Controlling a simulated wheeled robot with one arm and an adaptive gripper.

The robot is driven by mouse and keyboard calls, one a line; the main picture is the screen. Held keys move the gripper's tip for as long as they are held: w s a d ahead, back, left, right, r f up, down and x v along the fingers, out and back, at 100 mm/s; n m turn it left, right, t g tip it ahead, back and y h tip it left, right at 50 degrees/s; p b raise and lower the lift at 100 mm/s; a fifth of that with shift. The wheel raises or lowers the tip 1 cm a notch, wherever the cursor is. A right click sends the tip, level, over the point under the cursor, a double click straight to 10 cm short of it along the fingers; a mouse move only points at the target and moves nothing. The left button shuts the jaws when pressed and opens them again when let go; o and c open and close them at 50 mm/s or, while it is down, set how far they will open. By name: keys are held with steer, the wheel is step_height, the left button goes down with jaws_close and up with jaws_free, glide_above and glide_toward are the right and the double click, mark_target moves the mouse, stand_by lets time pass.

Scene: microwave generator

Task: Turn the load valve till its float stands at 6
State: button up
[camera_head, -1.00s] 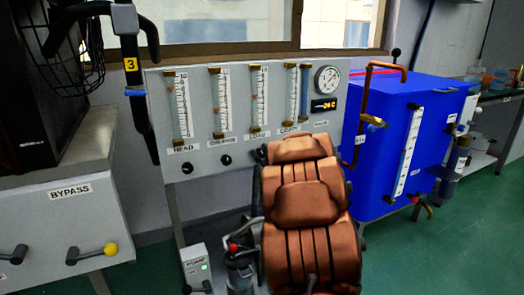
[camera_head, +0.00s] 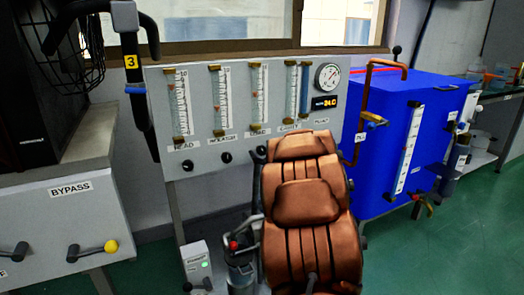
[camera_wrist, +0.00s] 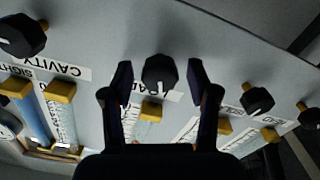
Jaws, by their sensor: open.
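My gripper (camera_wrist: 160,78) is open, with one dark finger on each side of the knob. Gaps show between the fingers and the knob, and I cannot tell the depth. In the head view the load flow tube (camera_head: 258,95) is the third from the left on the grey panel. A small reddish float shows about midway up, but its reading is too small to tell.
The cavity knob (camera_wrist: 22,35) is left of my gripper in the wrist view, and another black knob (camera_wrist: 257,100) is to the right. Brass tube fittings sit close below the knobs. In the head view a blue tank (camera_head: 410,130) stands right of the panel.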

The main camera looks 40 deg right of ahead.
steer(key=v, duration=1.1)
steer(key=shift+s, duration=0.15)
steer(key=shift+a+r, duration=0.1)
steer(key=s+a+r+m+g+h+p, duration=0.1)
steer(key=a+r+g+p, duration=0.35)
steer(key=r+p, duration=0.4)
steer(key=a+r+m+g+p, duration=0.2)
steer(key=a+r+g+p, duration=0.3)
steer(key=p, duration=0.7)
steer(key=s+a+r+n+g+y+p, duration=0.1)
steer(key=s+a+r+g+y+p, duration=0.1)
steer(key=s+a+r+p, duration=0.4)
steer(key=s+a+r+g+y+p, duration=0.2)
steer(key=s+a+r+g+p, duration=0.2)
steer(key=s+a+p, duration=0.5)
steer(key=s+a+r+n+g+y+p, duration=0.1)
steer(key=s+a+r+g+y+p, duration=0.1)
steer(key=s+a+r+p, duration=0.6)
steer(key=s+a+r+g, duration=0.1)
steer(key=s+a, duration=0.2)
steer(key=a, duration=0.4)
steer(key=shift+s+n+y, duration=0.3)
steer(key=shift+y, duration=0.1)
